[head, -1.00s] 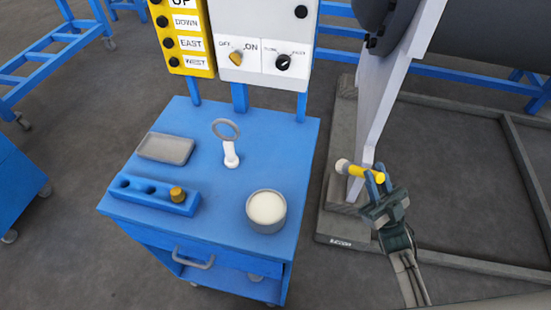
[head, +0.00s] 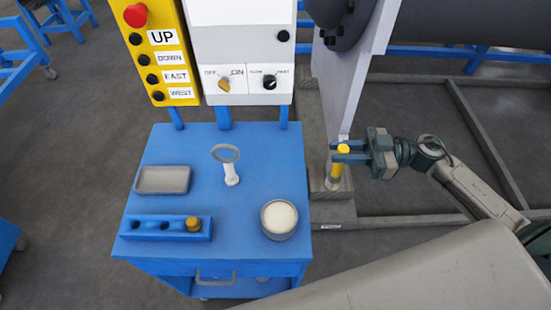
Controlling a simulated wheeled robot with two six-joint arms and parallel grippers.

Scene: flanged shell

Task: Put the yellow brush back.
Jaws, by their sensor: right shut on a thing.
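The yellow brush (head: 337,172) is in my right gripper (head: 346,154), to the right of the blue cart. The brush is about upright, with its yellow end up and its lower part pale. My right gripper is shut around its upper part. A blue rack (head: 150,228) with several round holes lies along the front left of the cart top (head: 200,205). A yellow-brown knob-like top (head: 193,224) sits in its right hole; the other holes look empty. My left gripper is not in view.
A grey tray (head: 163,180), a ring on a white stand (head: 231,176) and a round pot with pale filling (head: 279,217) stand on the cart. A control panel (head: 240,50) rises behind. A pale upright plate (head: 345,85) stands behind the gripper.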

